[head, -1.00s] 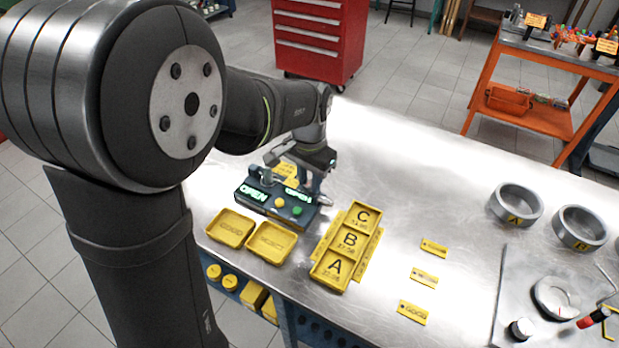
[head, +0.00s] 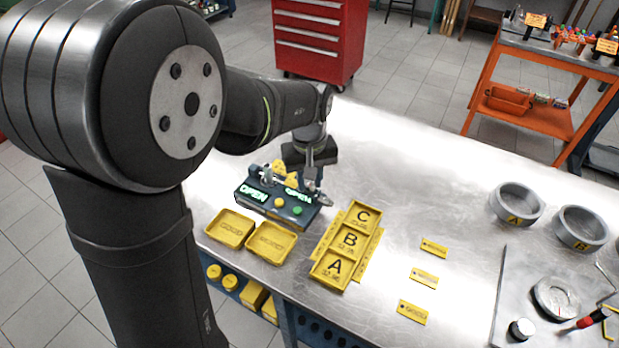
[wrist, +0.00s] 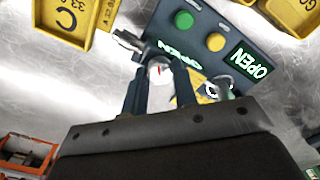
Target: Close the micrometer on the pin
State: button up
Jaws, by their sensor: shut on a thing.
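The micrometer stand is a dark blue block (head: 262,208) with two lit green OPEN signs, a yellow button and a green button. It also shows in the wrist view (wrist: 207,22). The micrometer's silver metal end (head: 320,196) sticks out at the stand's right side. It shows at upper left in the wrist view (wrist: 127,40). My gripper (wrist: 158,82) is at the stand's back edge, its two dark fingers around a small pale round part with a red mark (wrist: 160,68). I cannot tell whether this part is the micrometer's thimble or the pin.
Two yellow trays (head: 251,253) lie in front of the stand. A yellow A/B/C rack (head: 368,231) stands to its right, with loose yellow tags (head: 425,279) beyond. Metal rings (head: 516,222) stand further right. The table between rack and rings is mostly clear.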

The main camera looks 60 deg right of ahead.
aim_at(309, 183)
jog(key=n, duration=0.5)
jog(key=shift+n, duration=0.3)
jog(key=n, duration=0.4)
jog(key=shift+n, duration=0.3)
jog(key=o, duration=1)
notch_tip(309, 183, up, 18)
jog(key=shift+f, duration=0.25)
jog(key=shift+f, duration=0.15)
notch_tip(309, 183, down, 17)
jog(key=shift+f, duration=0.1)
dwell(0.7)
